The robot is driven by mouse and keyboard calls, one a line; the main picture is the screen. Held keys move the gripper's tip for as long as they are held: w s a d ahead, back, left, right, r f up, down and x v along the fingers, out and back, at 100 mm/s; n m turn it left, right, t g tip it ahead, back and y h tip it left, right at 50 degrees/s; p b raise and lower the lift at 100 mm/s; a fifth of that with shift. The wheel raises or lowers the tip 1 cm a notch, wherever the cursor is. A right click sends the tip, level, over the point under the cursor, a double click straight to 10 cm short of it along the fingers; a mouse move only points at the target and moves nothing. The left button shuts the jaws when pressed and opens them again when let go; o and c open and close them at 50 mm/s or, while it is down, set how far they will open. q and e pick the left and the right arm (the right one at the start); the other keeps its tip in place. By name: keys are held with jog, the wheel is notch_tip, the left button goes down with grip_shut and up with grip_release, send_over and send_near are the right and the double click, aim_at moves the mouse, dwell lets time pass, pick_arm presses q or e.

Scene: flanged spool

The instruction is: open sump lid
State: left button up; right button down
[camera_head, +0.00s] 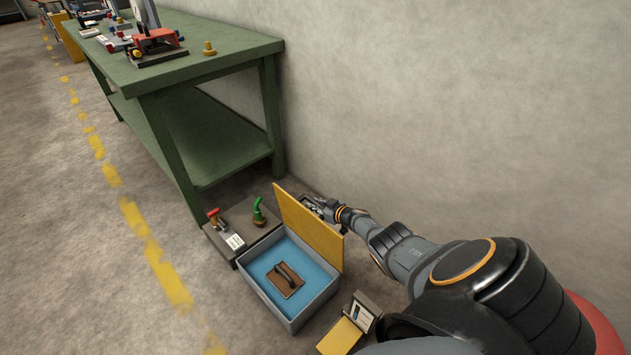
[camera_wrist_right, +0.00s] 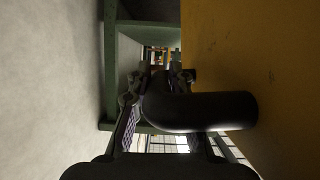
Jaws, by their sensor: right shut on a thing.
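The yellow sump lid (camera_head: 308,230) stands raised, near upright, at the far right edge of the grey sump box (camera_head: 264,299). In the right wrist view the lid (camera_wrist_right: 260,55) fills the right side. My right gripper (camera_head: 320,207) is behind the lid, on the wall side. It is shut on the lid's black handle (camera_wrist_right: 205,111), a bent bar reaching to the lid face. In the open box a brown block with a dark handle (camera_head: 286,279) sits in blue water (camera_head: 262,268). My left gripper is out of view.
A grey plate (camera_head: 236,228) with a red-handled valve (camera_head: 216,216) and a green hooked pipe (camera_head: 259,211) lies left of the box. A small yellow-topped unit (camera_head: 341,337) is in front. A green table (camera_head: 190,60) stands behind; the wall (camera_head: 450,110) is close at the right.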

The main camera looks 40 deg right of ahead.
jog(key=shift+d, duration=0.1)
jog(key=c, duration=1.2)
grip_release()
jog(key=shift+r, duration=0.1)
jog(key=shift+s, duration=0.1)
